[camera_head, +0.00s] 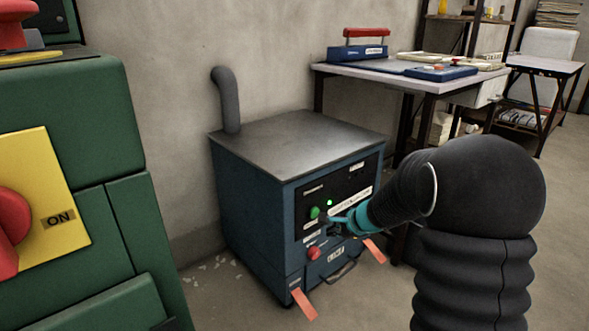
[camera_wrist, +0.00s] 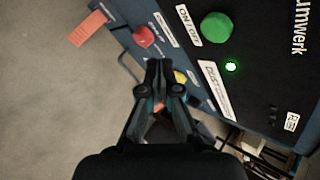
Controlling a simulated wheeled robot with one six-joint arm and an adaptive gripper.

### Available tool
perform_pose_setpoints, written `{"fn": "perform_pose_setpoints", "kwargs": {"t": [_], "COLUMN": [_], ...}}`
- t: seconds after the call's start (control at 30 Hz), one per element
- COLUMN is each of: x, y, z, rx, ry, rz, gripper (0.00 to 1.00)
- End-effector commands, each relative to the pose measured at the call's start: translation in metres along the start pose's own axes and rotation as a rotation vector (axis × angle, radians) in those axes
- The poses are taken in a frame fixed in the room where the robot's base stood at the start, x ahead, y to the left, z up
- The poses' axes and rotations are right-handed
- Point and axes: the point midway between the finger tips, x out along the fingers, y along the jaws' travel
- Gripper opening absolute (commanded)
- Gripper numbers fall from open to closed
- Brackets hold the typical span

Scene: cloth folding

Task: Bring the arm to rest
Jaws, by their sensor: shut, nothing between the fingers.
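My gripper (camera_wrist: 159,68) is shut and empty, its fingertips together. In the head view my gripper (camera_head: 326,222) is in front of the control panel of a blue box-shaped machine (camera_head: 250,225). A green button (camera_wrist: 215,27) and a lit green lamp (camera_wrist: 231,67) are on the panel, up and to the right of the fingertips in the wrist view. A red knob (camera_wrist: 144,36) is just up and left of them. A yellow part (camera_wrist: 181,77) is partly hidden behind the fingers. I cannot tell whether the fingers touch the panel.
A green machine (camera_head: 100,230) with a yellow plate (camera_head: 62,175) and a red knob (camera_head: 12,222) stands close at the left. A table (camera_head: 450,85) with a blue toolbox (camera_head: 358,54) stands behind at the right. A grey pipe (camera_head: 228,100) rises from the blue machine.

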Motion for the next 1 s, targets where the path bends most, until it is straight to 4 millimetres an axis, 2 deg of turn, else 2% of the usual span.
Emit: {"fn": "perform_pose_setpoints", "kwargs": {"t": [0.07, 0.13, 0.27, 0.47, 0.6, 0.8, 1.0], "x": [0.001, -0.006, -0.038, -0.107, -0.161, -0.231, -0.295], "y": [0.024, 0.044, 0.07, 0.104, 0.124, 0.145, 0.157], "z": [0.006, 0.014, 0.034, 0.066, 0.082, 0.096, 0.105], "rx": [-0.088, -0.186, -0.387, -0.707, -0.917, -1.17, -1.364], "ry": [-0.03, -0.058, -0.106, -0.156, -0.164, -0.134, -0.061], "rz": [0.067, 0.124, 0.215, 0.339, 0.415, 0.504, 0.554], "gripper": [0.0, 0.0, 0.0, 0.0, 0.0, 0.0, 0.0]}}
